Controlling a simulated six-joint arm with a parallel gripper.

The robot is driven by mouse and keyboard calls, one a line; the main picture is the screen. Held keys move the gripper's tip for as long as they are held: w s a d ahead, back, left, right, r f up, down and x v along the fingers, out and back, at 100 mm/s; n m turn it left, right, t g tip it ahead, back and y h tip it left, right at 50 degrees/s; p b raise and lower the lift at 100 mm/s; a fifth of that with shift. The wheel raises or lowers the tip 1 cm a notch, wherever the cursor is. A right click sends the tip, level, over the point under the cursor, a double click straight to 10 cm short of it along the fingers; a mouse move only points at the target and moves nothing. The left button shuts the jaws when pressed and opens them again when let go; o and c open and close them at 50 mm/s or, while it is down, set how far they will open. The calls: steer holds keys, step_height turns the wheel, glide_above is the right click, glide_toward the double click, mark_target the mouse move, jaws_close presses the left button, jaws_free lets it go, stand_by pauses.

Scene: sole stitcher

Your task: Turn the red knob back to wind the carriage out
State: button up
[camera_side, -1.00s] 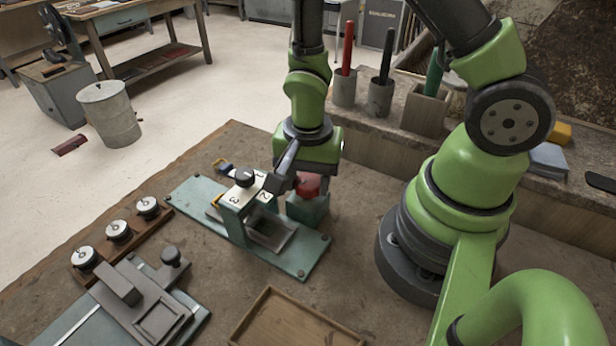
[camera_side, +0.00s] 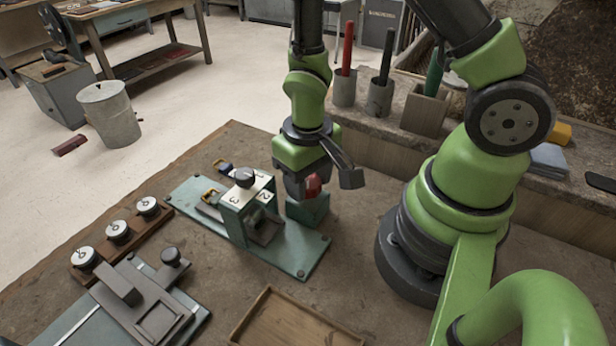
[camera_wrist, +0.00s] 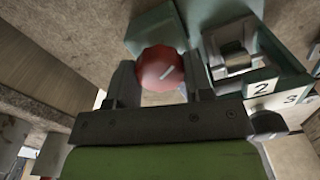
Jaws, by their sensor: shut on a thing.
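The red knob (camera_side: 313,186) sits on a green block (camera_side: 308,210) at the right side of the stitcher. My gripper (camera_side: 304,190) points down over it and is shut on it, hiding part of it. In the wrist view the knob (camera_wrist: 160,66) is between my two fingers (camera_wrist: 160,84), and a pale line on its face is tilted. The grey carriage (camera_side: 208,210) lies low on the green base plate (camera_side: 290,262), partly under the bridge (camera_side: 234,222) with the numbers 1, 2 and 3. A yellow loop stands at its left end.
A wooden tray (camera_side: 290,318) lies in front. Bare bench lies between base plate and tray.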

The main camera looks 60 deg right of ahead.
steer(key=n, duration=0.4)
steer(key=shift+n, duration=0.3)
steer(key=n, duration=0.3)
steer(key=shift+n, duration=0.3)
steer(key=n, duration=1.4)
steer(key=shift+n, duration=0.3)
steer(key=n, duration=0.3)
steer(key=shift+s+n, duration=0.1)
steer(key=shift+n, duration=2)
